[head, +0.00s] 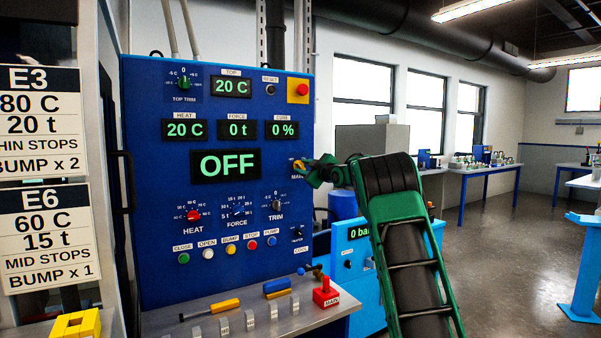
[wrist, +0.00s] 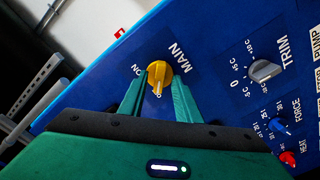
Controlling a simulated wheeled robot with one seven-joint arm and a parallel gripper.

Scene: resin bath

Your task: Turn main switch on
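The main switch is a yellow rotary knob (wrist: 159,73) labelled MAIN on the blue control panel; it also shows in the head view (head: 298,165) at the panel's right edge. Its white pointer mark faces the "0" label, and an ON label lies to its left in the wrist view. The large display (head: 226,164) reads OFF in green. My green gripper (wrist: 160,82) is open, with one finger on each side of the knob. The fingertips are very close to it; I cannot tell whether they touch. In the head view my gripper (head: 312,172) partly covers the knob's surroundings.
The panel carries a grey TRIM knob (wrist: 264,71), a red HEAT knob (head: 193,215), a row of buttons and a red emergency stop (head: 302,90). A metal shelf (head: 215,322) below holds tools and a red MAIN block (head: 326,293). Open floor lies to the right.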

